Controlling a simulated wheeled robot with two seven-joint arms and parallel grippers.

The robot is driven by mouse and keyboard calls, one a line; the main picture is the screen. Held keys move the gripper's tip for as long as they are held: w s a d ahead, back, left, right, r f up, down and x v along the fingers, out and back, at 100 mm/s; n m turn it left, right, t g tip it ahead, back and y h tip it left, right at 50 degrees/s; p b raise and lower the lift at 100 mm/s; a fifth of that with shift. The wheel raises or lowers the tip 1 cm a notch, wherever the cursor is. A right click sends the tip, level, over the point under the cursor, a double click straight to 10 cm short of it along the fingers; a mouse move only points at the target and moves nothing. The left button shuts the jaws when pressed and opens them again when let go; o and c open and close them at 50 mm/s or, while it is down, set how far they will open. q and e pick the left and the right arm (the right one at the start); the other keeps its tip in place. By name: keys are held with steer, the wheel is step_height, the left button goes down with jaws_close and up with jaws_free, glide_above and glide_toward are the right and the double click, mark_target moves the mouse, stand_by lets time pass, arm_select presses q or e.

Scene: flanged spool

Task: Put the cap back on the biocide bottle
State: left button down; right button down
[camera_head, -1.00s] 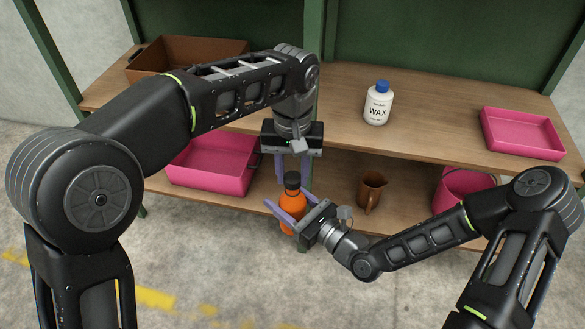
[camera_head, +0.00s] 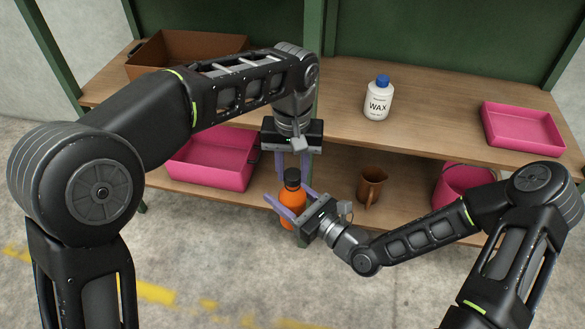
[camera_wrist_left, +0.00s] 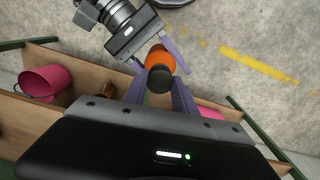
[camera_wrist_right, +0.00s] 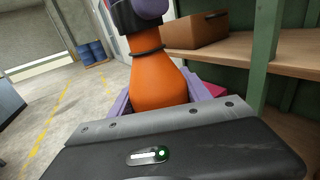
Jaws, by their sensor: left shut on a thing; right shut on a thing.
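The biocide bottle (camera_head: 292,208) is orange and upright, in front of the shelf unit. My right gripper (camera_head: 291,206) is shut around its body; the bottle also shows in the right wrist view (camera_wrist_right: 158,83). The black cap (camera_head: 292,176) is at the top of the bottle, between the fingers of my left gripper (camera_head: 292,168), which comes from above and is shut on it. The cap also shows in the left wrist view (camera_wrist_left: 160,80). In the right wrist view, a dark ring circles the neck below the cap. I cannot tell whether the cap is seated.
A white wax bottle (camera_head: 378,103) and a pink tray (camera_head: 523,130) stand on the upper shelf, with a brown box (camera_head: 145,66) at left. Below are a pink bin (camera_head: 205,174), a brown jug (camera_head: 370,187) and a pink bucket (camera_head: 455,187). The floor in front is clear.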

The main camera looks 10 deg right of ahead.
arm_select(q)
steer(key=shift+f, duration=0.55)
